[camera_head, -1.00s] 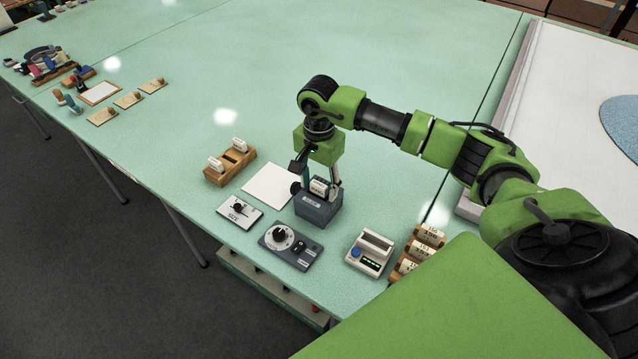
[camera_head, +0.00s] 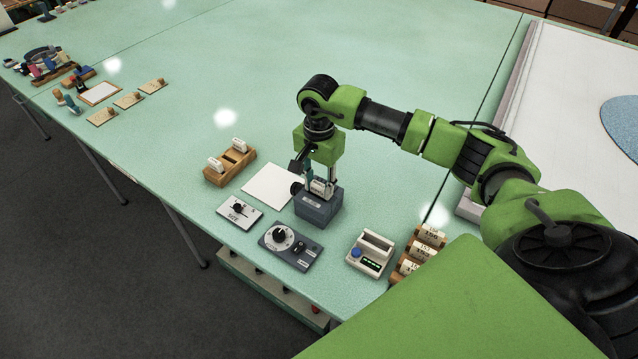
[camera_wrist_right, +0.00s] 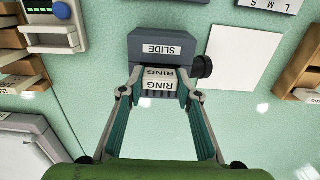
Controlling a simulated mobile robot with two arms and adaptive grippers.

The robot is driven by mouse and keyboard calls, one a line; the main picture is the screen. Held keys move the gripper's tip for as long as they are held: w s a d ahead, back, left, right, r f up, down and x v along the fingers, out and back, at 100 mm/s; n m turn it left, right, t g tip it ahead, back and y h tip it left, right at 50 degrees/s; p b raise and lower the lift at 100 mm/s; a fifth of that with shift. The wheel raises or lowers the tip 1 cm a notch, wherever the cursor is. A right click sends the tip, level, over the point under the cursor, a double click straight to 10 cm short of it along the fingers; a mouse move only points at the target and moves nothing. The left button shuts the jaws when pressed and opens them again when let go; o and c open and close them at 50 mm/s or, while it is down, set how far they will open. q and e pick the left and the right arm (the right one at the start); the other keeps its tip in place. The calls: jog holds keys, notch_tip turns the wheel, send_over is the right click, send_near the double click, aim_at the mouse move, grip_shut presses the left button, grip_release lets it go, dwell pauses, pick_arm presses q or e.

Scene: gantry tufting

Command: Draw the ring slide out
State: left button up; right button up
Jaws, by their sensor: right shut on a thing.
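The ring slide is a white block labelled RING (camera_wrist_right: 158,80), seated in the dark grey SLIDE box (camera_wrist_right: 150,46) in the right wrist view. In the head view the same grey box (camera_head: 318,208) stands on the table with the white slide (camera_head: 319,187) at its top. My right gripper (camera_wrist_right: 158,92) has its two fingers on either side of the slide and is shut on it. In the head view my right gripper (camera_head: 318,181) points down at the box. How deep the slide sits is hard to tell. My left gripper is not in view.
A white sheet (camera_head: 268,187) and a wooden rack with white blocks (camera_head: 229,164) lie left of the box. A SIZE panel (camera_head: 239,212), a dial panel (camera_head: 290,246), a white device with a green display (camera_head: 370,253) and wooden labelled blocks (camera_head: 418,248) stand nearby.

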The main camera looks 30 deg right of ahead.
jog(key=shift+r, duration=0.2)
jog(key=shift+r+p, duration=1.25)
jog(key=shift+r, duration=0.95)
